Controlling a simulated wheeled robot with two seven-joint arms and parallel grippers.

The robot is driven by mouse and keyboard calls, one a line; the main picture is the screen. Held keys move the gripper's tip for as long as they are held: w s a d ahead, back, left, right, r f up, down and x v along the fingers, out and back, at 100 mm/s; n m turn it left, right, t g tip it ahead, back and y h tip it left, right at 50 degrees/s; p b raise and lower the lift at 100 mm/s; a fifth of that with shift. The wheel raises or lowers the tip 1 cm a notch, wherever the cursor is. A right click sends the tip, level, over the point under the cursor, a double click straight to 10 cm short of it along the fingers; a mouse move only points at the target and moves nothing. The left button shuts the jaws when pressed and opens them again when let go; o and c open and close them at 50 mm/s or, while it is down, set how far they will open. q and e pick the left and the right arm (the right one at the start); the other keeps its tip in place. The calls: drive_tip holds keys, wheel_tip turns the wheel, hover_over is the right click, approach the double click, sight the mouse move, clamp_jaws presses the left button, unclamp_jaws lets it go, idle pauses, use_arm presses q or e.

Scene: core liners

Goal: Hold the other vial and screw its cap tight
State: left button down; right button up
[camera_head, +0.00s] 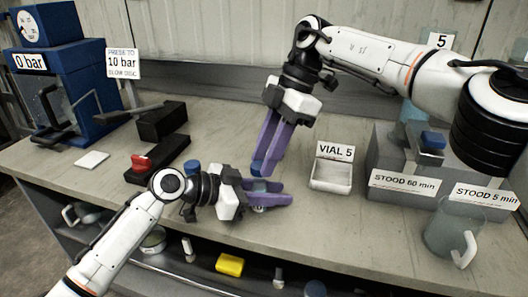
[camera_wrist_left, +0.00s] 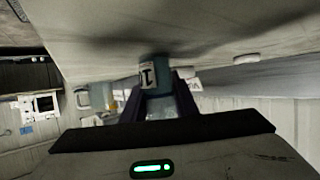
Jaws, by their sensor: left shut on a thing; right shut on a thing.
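A vial (camera_head: 259,187) stands upright between the purple fingers of my left gripper (camera_head: 285,193), which is shut on it from the left, low over the table. In the left wrist view, the vial (camera_wrist_left: 160,106) shows between the fingers, with a white label marked with a dark figure. My right gripper (camera_head: 263,172) points down from above, shut on the vial's blue cap (camera_head: 256,167). The fingers hide most of the cap and vial, so I cannot tell how far the cap is threaded. Another blue cap (camera_head: 192,167) shows behind my left wrist, its vial mostly hidden.
A white tray (camera_head: 330,185) with a VIAL 5 sign lies to the right. A grey stand (camera_head: 385,160) with STOOD labels and a glass mug (camera_head: 445,236) are farther right. A blue press (camera_head: 70,85) and black blocks (camera_head: 160,121) are at left. The table's front edge is close.

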drive_tip(key=shift+f, duration=0.2)
idle(0.4)
drive_tip(key=shift+f, duration=0.85)
drive_tip(key=shift+f, duration=0.55)
drive_tip(key=shift+d+m+t, duration=0.15)
drive_tip(key=shift+m+t, duration=0.25)
drive_tip(key=shift+m, duration=0.5)
drive_tip(key=m, duration=0.1)
drive_tip(key=m+t, duration=0.1)
drive_tip(key=m, duration=0.1)
drive_tip(key=shift+s, duration=0.3)
drive_tip(key=m+t, duration=0.1)
drive_tip(key=m, duration=0.1)
drive_tip(key=m+t, duration=0.1)
drive_tip(key=m, duration=0.2)
drive_tip(key=shift+s+a, duration=0.2)
drive_tip(key=o, duration=1)
